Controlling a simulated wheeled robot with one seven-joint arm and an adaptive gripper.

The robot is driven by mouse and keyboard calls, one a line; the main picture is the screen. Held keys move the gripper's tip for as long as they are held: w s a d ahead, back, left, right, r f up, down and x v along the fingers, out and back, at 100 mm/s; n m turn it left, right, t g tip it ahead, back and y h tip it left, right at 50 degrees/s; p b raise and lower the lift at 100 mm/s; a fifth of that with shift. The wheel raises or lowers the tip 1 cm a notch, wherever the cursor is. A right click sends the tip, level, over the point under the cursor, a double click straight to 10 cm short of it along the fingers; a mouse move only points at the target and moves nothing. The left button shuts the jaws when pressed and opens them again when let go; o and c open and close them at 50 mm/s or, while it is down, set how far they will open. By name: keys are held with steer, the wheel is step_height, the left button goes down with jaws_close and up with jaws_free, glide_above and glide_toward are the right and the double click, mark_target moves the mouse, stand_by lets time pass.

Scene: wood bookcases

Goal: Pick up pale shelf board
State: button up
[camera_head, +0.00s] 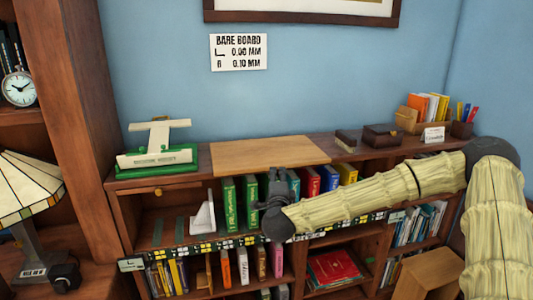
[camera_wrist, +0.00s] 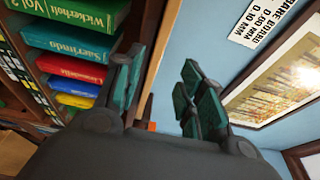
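The pale shelf board (camera_head: 268,153) lies flat on top of the bookcase, its front edge near the front of the top. In the wrist view its edge shows as a narrow tan strip (camera_wrist: 162,50), seen through the gap between my fingers. My gripper (camera_head: 278,180) is in front of the upper books, just below the board's front edge. In the wrist view my gripper (camera_wrist: 165,92) has its two fingers apart with nothing held. I cannot tell how far the fingertips are from the board.
A green-and-cream device (camera_head: 157,158) stands left of the board. Dark boxes (camera_head: 381,135) and a desk organizer (camera_head: 420,122) stand to the right. Books (camera_head: 229,203) fill the shelf behind my gripper. A white bookend (camera_head: 203,217) is left of them. A lamp (camera_head: 27,190) stands far left.

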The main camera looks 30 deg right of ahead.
mark_target(274, 165)
steer(key=shift+w+a+f+p+x, duration=0.15)
steer(key=shift+p+x, duration=0.45)
steer(key=shift+x, duration=0.9)
steer(key=shift+a+p+x, duration=0.1)
steer(key=shift+p+x, duration=0.55)
steer(key=shift+x, duration=0.85)
steer(key=shift+w+a+f+p+x, duration=0.15)
steer(key=shift+p+x, duration=0.45)
steer(key=shift+x, duration=0.9)
steer(key=shift+s, duration=0.1)
jaws_close()
steer(key=shift+r, duration=0.2)
